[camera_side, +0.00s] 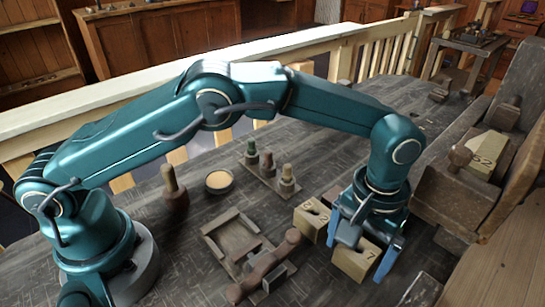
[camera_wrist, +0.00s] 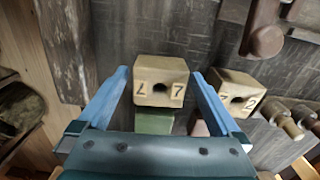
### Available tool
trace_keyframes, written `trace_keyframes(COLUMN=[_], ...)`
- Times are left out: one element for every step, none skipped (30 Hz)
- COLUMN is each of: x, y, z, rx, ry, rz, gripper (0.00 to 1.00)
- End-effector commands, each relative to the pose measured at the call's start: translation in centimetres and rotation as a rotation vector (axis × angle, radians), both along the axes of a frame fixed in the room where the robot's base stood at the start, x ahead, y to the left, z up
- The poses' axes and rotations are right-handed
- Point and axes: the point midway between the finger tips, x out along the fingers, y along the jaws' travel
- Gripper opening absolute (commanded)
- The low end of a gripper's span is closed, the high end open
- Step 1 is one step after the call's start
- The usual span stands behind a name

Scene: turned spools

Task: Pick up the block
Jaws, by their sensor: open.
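A pale wooden block marked 7 (camera_side: 352,263) stands on the dark table under my gripper (camera_side: 362,252). In the wrist view this block (camera_wrist: 160,82) sits between my two blue fingers (camera_wrist: 160,75), with a gap on each side. My gripper is open and points down at it; I cannot tell how far the tips reach down its sides. A second pale block (camera_side: 311,219) stands just left of my gripper, close to one finger. In the wrist view it shows a 2 (camera_wrist: 236,93) and lies right of the right finger.
A third numbered block (camera_side: 487,150) rests on the worn wooden vise-like fixture (camera_side: 460,195) at right. Several turned spools stand on a small board (camera_side: 268,178). A mallet-like piece (camera_side: 265,265) lies in front.

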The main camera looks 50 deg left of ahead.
Motion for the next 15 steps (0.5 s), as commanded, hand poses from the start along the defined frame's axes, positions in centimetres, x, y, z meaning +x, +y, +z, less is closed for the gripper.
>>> trace_keyframes(x=[-0.04, -0.03, -0.03, -0.03, -0.03, -0.02, -0.02, -0.01, -0.01, -0.01, -0.01, 0.0, 0.0, 0.0, 0.0], y=[0.05, 0.05, 0.05, 0.06, 0.06, 0.05, 0.05, 0.05, 0.05, 0.05, 0.05, 0.04, 0.04, 0.04, 0.04], z=[-0.48, -0.67, -0.86, -0.96, -1.02, -1.05, -1.06, -1.05, -1.03, -1.03, -1.02, -1.01, -1.01, -1.01, -1.0], rx=[0.002, 0.001, 0.001, 0.001, 0.001, 0.001, 0.001, 0.0, 0.0, 0.0, 0.0, 0.0, 0.0, 0.0, 0.0], ry=[0.002, 0.001, 0.001, 0.001, 0.001, 0.001, 0.0, 0.0, 0.0, 0.0, 0.0, 0.0, 0.0, 0.0, 0.0], rz=[0.001, 0.001, 0.001, 0.001, 0.001, 0.001, 0.001, 0.001, 0.001, 0.001, 0.001, 0.001, 0.001, 0.001, 0.001], gripper=[1.0, 1.0, 1.0, 1.0, 1.0, 1.0, 1.0, 1.0, 1.0, 1.0, 1.0, 0.92, 0.81, 0.69, 0.54])
